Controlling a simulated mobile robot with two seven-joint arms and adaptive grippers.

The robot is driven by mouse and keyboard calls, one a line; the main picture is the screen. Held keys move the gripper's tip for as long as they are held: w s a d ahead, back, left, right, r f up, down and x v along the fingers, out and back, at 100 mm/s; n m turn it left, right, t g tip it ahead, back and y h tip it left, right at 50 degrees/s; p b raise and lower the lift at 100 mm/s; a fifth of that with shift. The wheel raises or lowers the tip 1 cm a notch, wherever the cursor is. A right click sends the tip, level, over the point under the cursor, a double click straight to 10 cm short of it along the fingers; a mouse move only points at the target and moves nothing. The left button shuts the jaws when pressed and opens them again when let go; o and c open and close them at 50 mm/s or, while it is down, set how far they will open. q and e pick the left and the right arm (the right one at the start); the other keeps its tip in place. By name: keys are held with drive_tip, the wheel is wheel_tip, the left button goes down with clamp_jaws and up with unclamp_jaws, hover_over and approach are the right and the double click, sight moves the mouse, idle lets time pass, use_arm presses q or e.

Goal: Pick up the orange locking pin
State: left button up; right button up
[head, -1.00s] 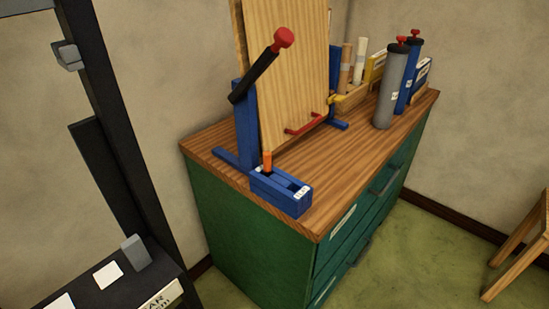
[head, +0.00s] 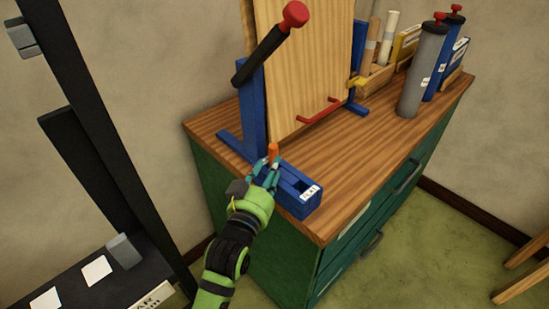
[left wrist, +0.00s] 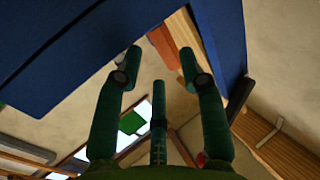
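The orange locking pin (head: 273,152) stands upright at the left end of the blue box-shaped holder (head: 306,207), near the front left corner of the cabinet top. My left gripper (head: 267,171) is at that end of the holder, its teal fingers close around the pin's position. In the left wrist view the fingers (left wrist: 158,68) are spread apart, with the orange pin (left wrist: 162,46) showing just beyond and between the two upper tips. I cannot tell whether a finger touches it. The pin's lower part is hidden. My right gripper is in neither view.
A blue stand with a black lever and red knob (head: 295,14) rises behind the pin, holding wooden boards (head: 300,70). Grey (head: 424,70) and blue cylinders stand farther right. The wooden cabinet top (head: 370,150) is clear in the middle. A dark rack (head: 90,120) stands at the left.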

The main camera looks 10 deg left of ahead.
sight(274, 157)
use_arm(q)
drive_tip(key=w, duration=0.3)
drive_tip(key=w+p, duration=0.1)
drive_tip(key=w, duration=0.1)
drive_tip(key=shift+w+d+r, duration=0.2)
drive_tip(key=shift+w+d, duration=0.05)
drive_tip(key=shift+w, duration=0.05)
drive_tip(key=shift+s, duration=0.1)
clamp_jaws()
drive_tip(key=shift+r, duration=0.1)
